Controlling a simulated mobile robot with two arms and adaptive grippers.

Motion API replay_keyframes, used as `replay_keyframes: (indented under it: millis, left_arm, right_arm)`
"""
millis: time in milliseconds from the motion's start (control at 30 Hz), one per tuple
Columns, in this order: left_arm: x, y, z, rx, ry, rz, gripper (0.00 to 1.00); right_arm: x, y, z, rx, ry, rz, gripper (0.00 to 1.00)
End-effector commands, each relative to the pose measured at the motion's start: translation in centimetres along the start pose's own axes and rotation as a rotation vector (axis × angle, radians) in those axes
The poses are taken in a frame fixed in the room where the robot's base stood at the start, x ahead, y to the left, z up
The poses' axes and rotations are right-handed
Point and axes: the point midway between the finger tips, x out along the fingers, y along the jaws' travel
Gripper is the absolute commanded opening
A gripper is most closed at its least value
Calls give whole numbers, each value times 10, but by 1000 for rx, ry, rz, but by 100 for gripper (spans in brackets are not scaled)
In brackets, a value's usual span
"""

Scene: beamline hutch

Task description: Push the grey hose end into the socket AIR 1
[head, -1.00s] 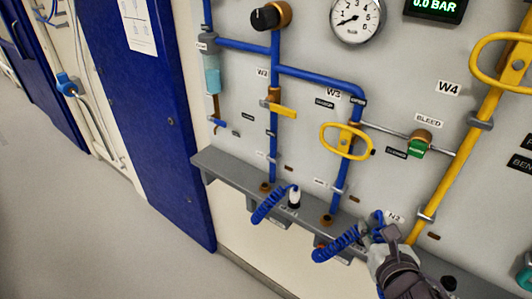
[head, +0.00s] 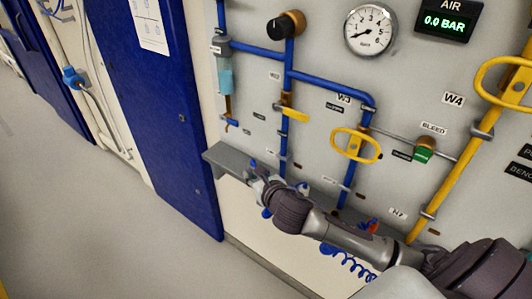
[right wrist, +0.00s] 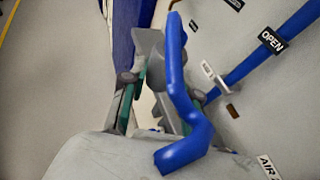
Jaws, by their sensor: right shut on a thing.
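My right gripper (head: 260,180) is at the left part of the grey shelf under the panel. In the right wrist view its fingers (right wrist: 165,95) are shut on a grey piece, the grey hose end (right wrist: 166,108), partly hidden behind a thick blue hose (right wrist: 178,85). The hose bends close in front of the camera. The socket AIR 1 cannot be made out; the gripper and arm cover much of the shelf. A label reading AIR (right wrist: 268,166), its number cut off, shows at the lower right of the wrist view. My left gripper is not in view.
The grey shelf (head: 228,160) runs below blue pipes (head: 325,82) and yellow handles (head: 355,146). A blue coiled hose (head: 348,262) hangs below my right arm. A red piece (head: 371,225) sits behind the arm. A blue door (head: 165,110) stands at left; the floor there is clear.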

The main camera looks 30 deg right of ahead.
Motion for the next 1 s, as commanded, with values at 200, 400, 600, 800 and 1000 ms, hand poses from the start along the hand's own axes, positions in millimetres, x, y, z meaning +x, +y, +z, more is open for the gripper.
replay_keyframes:
  millis: [200, 400, 600, 800, 1000]
  left_arm:
    - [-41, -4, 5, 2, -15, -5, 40]
    - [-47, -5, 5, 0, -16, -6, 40]
    - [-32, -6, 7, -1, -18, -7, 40]
    - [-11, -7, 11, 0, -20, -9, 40]
    - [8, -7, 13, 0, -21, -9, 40]
  right_arm:
    - [44, -70, -7, 28, 17, -43, 0]
    - [56, -96, -20, 44, 22, -52, 0]
    - [62, -96, -35, 46, 21, -50, 0]
    - [69, -96, -53, 45, 21, -51, 0]
    - [75, -96, -70, 44, 21, -50, 0]
